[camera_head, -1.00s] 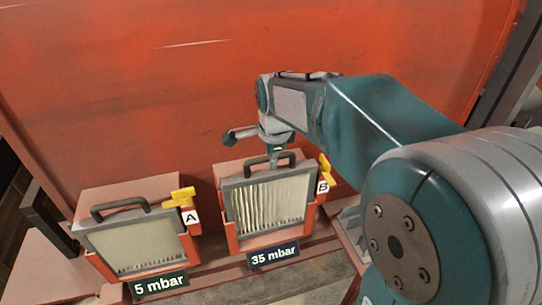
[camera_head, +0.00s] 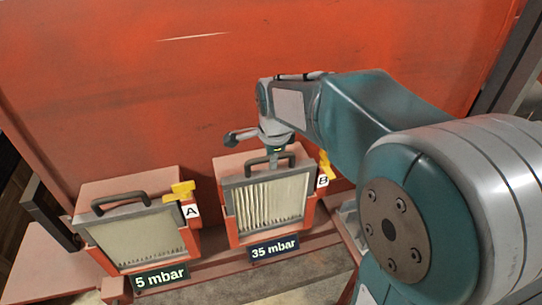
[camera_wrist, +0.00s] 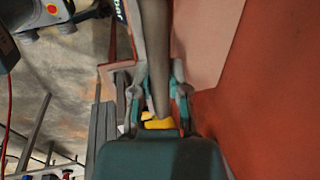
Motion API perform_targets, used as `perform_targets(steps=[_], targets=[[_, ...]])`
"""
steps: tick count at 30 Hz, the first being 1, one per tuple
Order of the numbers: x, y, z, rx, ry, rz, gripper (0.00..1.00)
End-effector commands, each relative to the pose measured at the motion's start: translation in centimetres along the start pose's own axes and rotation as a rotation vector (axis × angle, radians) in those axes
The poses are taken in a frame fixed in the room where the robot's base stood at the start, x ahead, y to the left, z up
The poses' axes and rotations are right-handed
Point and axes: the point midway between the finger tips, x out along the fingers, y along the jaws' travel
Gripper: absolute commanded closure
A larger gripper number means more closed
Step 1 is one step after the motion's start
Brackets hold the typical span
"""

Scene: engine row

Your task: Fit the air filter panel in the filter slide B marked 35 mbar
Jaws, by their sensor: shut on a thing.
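The air filter panel (camera_head: 270,203) is a pleated cream filter in a grey frame with a dark handle on top. It is upright in the orange filter slide B (camera_head: 228,222), above the "35 mbar" label (camera_head: 274,248). My gripper (camera_head: 276,149) is above the panel and shut on its handle (camera_head: 251,163). Its fingertips are small and partly hidden in the head view. In the wrist view my gripper (camera_wrist: 158,100) closes on the dark handle bar (camera_wrist: 155,50). The panel's lower edge is behind the slide's front lip, so its seating depth is unclear.
Slide A (camera_head: 190,245), marked "5 mbar" (camera_head: 160,279), stands left with another filter panel (camera_head: 138,240). Yellow latches are beside the B tag (camera_head: 324,166) and A tag (camera_head: 181,193). A red-orange wall (camera_head: 200,90) rises close behind both slides.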

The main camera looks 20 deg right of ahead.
Motion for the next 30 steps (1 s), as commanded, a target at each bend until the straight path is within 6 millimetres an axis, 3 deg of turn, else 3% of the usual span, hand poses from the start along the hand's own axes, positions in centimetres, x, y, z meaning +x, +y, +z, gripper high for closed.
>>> perform_targets(steps=[30], targets=[[2.0,0.4,0.0,0.0,0.0,-0.001,1.0]])
